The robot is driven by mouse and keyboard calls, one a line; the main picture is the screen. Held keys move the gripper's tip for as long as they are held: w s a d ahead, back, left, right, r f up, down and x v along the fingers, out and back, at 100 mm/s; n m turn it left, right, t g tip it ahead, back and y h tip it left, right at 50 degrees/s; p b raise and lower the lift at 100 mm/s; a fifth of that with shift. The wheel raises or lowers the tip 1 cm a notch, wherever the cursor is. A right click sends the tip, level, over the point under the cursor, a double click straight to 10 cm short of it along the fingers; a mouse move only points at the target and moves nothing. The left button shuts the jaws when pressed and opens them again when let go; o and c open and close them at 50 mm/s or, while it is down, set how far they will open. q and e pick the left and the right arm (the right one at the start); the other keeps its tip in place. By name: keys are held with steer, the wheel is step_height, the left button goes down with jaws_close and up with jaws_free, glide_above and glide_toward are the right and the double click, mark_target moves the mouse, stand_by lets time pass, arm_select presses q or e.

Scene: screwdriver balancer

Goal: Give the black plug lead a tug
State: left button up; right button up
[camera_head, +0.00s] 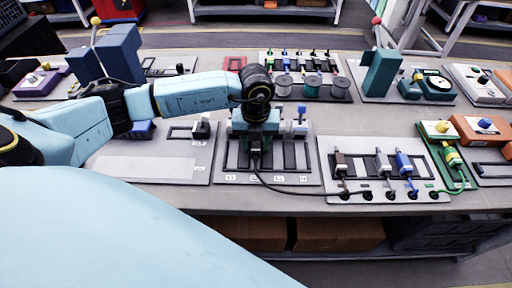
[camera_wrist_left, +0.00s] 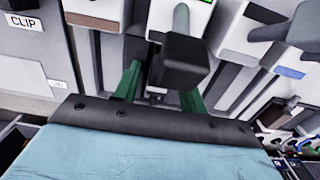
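The black plug (camera_head: 254,147) is in the slotted panel (camera_head: 229,160) at the centre of the head view, just below my left gripper. Its black lead (camera_head: 290,191) curves down and right to the front of the socket panel. My left gripper (camera_head: 254,127) is low over the slotted panel. In the left wrist view the green fingers of my left gripper (camera_wrist_left: 160,92) stand apart. A black block (camera_wrist_left: 181,62), which looks like the plug, shows between and partly over them, with no clear contact. My right gripper is not in view.
The socket panel (camera_head: 330,199) to the right holds several plugs with leads. Grey and blue pieces (camera_head: 300,127) stand close right of my left gripper. The flat panel (camera_head: 138,170) to the left is mostly bare.

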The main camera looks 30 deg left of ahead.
mark_target(256, 145)
arm_select(q)
steer(key=shift+r, duration=0.15)
steer(key=shift+r+p, duration=0.3)
steer(key=shift+p, duration=0.05)
step_height(256, 145, up, 6)
steer(key=p, duration=0.5)
steer(key=shift+r, duration=0.15)
stand_by(0.3)
